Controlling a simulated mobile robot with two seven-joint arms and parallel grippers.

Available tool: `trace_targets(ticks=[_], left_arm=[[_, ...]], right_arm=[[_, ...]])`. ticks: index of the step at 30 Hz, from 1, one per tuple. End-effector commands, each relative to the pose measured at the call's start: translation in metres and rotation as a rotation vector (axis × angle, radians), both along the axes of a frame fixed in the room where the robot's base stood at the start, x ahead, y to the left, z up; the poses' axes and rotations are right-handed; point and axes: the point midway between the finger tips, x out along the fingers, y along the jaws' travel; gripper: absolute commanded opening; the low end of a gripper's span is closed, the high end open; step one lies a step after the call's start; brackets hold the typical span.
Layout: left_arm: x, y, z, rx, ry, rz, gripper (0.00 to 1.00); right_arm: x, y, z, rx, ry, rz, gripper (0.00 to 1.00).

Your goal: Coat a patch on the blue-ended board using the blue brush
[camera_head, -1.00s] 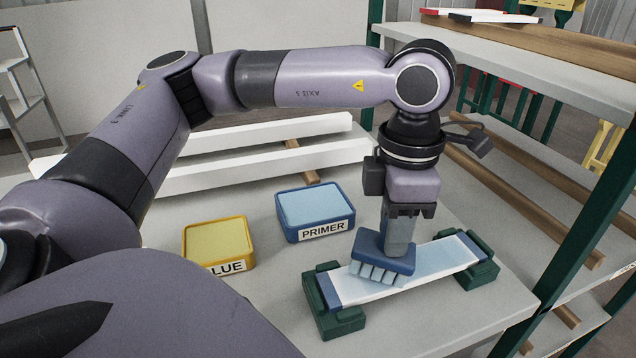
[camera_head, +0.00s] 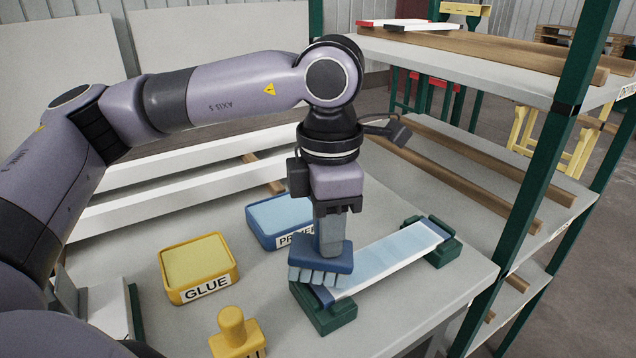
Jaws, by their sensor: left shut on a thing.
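The blue-ended board (camera_head: 388,258) lies across two green supports, with a blue end at its near left. Its top has a pale blue tint over much of its length. The blue brush (camera_head: 325,256) is over the near left end of the board, bristles down. I cannot tell whether the bristles touch the board. The blue primer tray (camera_head: 262,235) stands behind and to the left, its label partly covered by the brush and gripper. My right gripper is out of view.
A yellow glue tray (camera_head: 173,289) and a yellow-handled tool (camera_head: 232,325) stand to the left. The green supports (camera_head: 328,318) bracket the board. White beams (camera_head: 200,184) lie behind. A green-posted shelf (camera_head: 540,180) with wooden beams stands at the right.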

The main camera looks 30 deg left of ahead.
Motion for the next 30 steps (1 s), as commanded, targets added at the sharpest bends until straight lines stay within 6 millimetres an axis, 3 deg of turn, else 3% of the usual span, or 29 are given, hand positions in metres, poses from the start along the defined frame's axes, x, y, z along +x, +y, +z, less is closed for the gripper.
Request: trace_targets(ticks=[16,30], left_arm=[[0.003,-0.004,0.053,-0.001,-0.001,-0.008,0.00],[0.003,-0.004,0.057,-0.001,-0.001,-0.008,0.00]], right_arm=[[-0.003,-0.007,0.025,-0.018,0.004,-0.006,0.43],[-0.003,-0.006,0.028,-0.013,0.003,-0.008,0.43]])
